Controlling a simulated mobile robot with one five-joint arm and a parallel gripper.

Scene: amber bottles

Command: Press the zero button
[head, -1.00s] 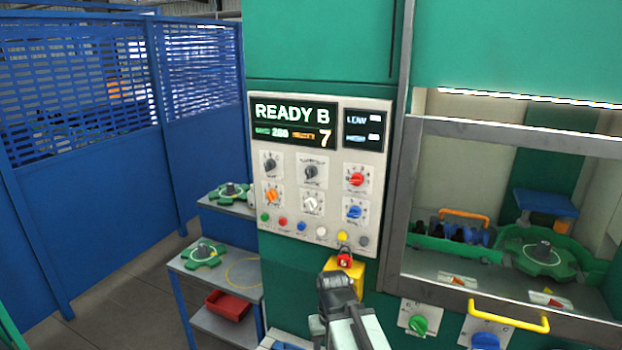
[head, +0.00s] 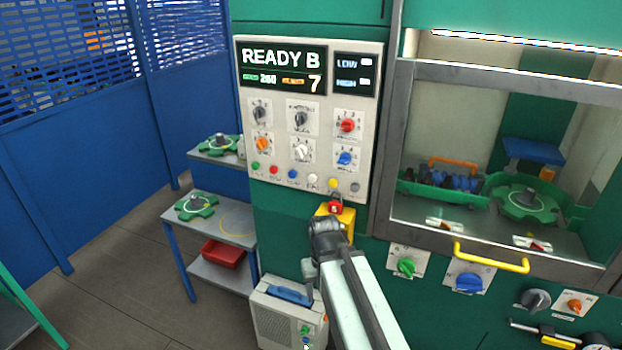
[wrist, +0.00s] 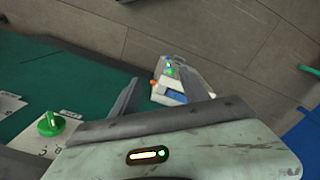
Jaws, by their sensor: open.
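I cannot read a zero label on any button. Several small coloured buttons (head: 313,180) form a row along the bottom of the white control panel (head: 374,130). A pale unit (head: 272,318) with a blue handle stands low by the green machine and has small green and blue controls (head: 305,335). That unit also shows in the wrist view (wrist: 168,98), beyond my gripper (wrist: 167,82). The jaws are apart with nothing seen held between them. In the head view my arm rises in front of the machine, and I cannot make out the jaws.
A yellow box with a red top (head: 335,212) juts out below the panel, close to my arm. The yellow handle (head: 490,257) and knobs (head: 407,267) are to the right. A grey shelf (head: 236,230) with green parts stands left. Floor (head: 115,285) is open at lower left.

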